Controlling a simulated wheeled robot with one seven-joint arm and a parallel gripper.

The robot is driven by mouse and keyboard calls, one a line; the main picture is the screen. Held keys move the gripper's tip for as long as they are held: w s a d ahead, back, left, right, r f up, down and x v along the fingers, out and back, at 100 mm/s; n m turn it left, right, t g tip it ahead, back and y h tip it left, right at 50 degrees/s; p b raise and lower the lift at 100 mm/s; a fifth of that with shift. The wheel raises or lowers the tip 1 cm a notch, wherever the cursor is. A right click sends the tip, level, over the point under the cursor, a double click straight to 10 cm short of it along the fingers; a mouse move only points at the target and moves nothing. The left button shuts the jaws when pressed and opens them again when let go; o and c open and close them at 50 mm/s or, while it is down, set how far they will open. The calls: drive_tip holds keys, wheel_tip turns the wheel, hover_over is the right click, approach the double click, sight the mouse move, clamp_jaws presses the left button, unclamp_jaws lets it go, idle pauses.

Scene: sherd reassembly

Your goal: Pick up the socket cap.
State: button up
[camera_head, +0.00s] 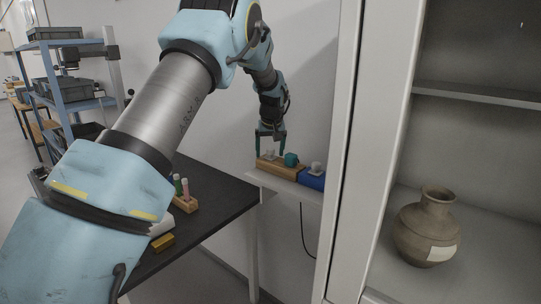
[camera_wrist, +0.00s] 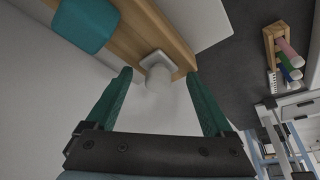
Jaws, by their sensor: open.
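A small white piece (camera_wrist: 156,60) with a square plate and a rounded knob sits at the end of a wooden block (camera_wrist: 150,22); it looks like the socket cap, though I cannot be sure. In the head view, this pale piece (camera_head: 269,155) shows between my fingers. My gripper (camera_wrist: 158,74) is open, with a green finger on either side of the knob and a visible gap to each. My gripper also shows in the head view (camera_head: 270,150), pointing down over the wooden block. Whether the fingers are level with the piece is hard to tell.
A teal block (camera_head: 291,159) stands on the wooden block beside the white piece. A blue block (camera_head: 312,180) with a grey-white piece on top lies to the right on the shelf. A black table (camera_head: 225,205) holds a tube rack. A clay vase (camera_head: 426,225) stands in the cabinet.

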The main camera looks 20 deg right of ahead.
drive_tip(key=c, duration=1)
drive_tip(key=shift+f, duration=0.1)
clamp_jaws()
drive_tip(key=shift+s, duration=0.1)
